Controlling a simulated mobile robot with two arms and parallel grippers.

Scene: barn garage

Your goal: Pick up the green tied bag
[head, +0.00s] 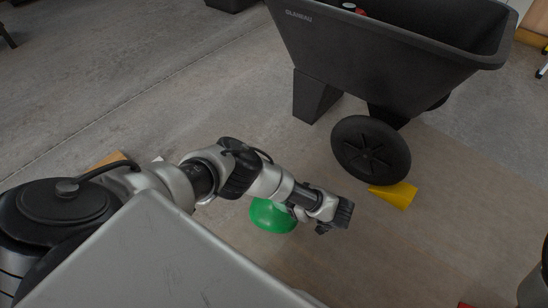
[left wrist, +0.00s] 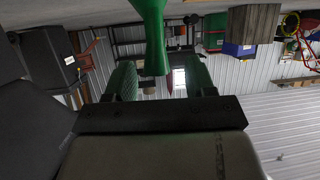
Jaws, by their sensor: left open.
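The green tied bag (head: 270,217) sits on the floor in the head view, round and glossy, its upper part partly hidden behind my left arm. My left gripper (head: 335,216) is to the right of the bag in that view, its fingers hard to make out. In the left wrist view, my left gripper (left wrist: 160,78) is open, with a green-padded finger on each side. The bag's narrow green neck (left wrist: 153,38), with a flared end, shows between the fingers in the picture. I cannot tell whether they touch it. My right gripper does not show.
A black wheeled cart (head: 385,50) stands behind and to the right, with a yellow wedge (head: 396,194) by its wheel (head: 370,150). A red object (head: 466,305) shows at the bottom edge. Open floor lies to the right of the bag and at the back left.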

